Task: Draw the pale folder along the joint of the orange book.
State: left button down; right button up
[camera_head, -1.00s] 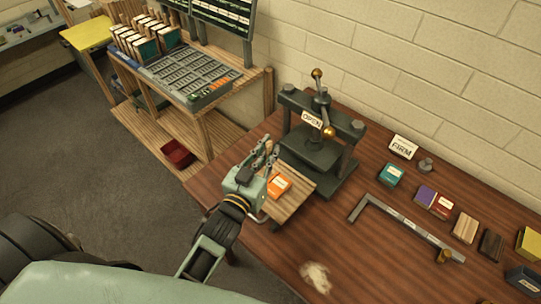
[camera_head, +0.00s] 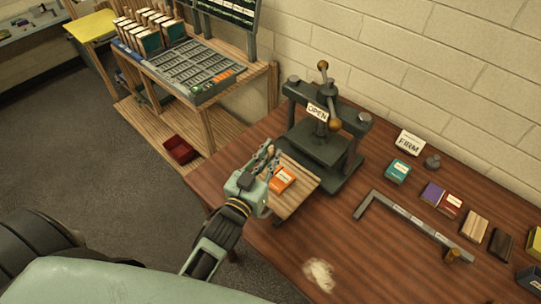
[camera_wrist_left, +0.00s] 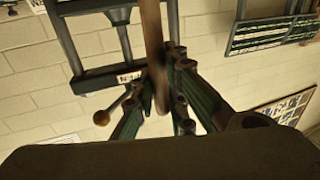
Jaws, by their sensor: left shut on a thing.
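The orange book (camera_head: 283,179) lies on a slatted wooden board (camera_head: 292,207) in front of the press. My left gripper (camera_head: 270,156) is just to the left of the book in the head view, its fingers pointing up and away. Whether it touches the book I cannot tell. In the left wrist view the fingers (camera_wrist_left: 162,100) are closed around a long slim strip, the folder (camera_wrist_left: 152,35) as far as I can tell, which looks brown in shade. In the head view the folder cannot be made out clearly. My right gripper is not in view.
The dark press (camera_head: 325,150) with its OPEN sign (camera_head: 317,112) stands right behind the board. A metal square (camera_head: 410,220), several small books and blocks, and a FIRM card (camera_head: 411,143) lie to the right. A pale scrap (camera_head: 319,275) lies in front.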

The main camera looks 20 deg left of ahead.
pick_arm(q)
jog(key=shift+f+b, duration=0.3)
jog(key=shift+f, duration=0.2)
jog(key=shift+s+a, duration=0.1)
jog(key=shift+s, duration=0.2)
jog(key=shift+s+a+p, duration=0.15)
jog(key=shift+s+p, duration=0.2)
jog(key=shift+p, duration=0.1)
jog(key=shift+s, duration=0.2)
jog(key=shift+r, duration=0.1)
dwell(0.4)
notch_tip(320, 180, up, 7)
jog(key=p, duration=0.5)
jog(key=shift+p, duration=0.3)
dwell(0.3)
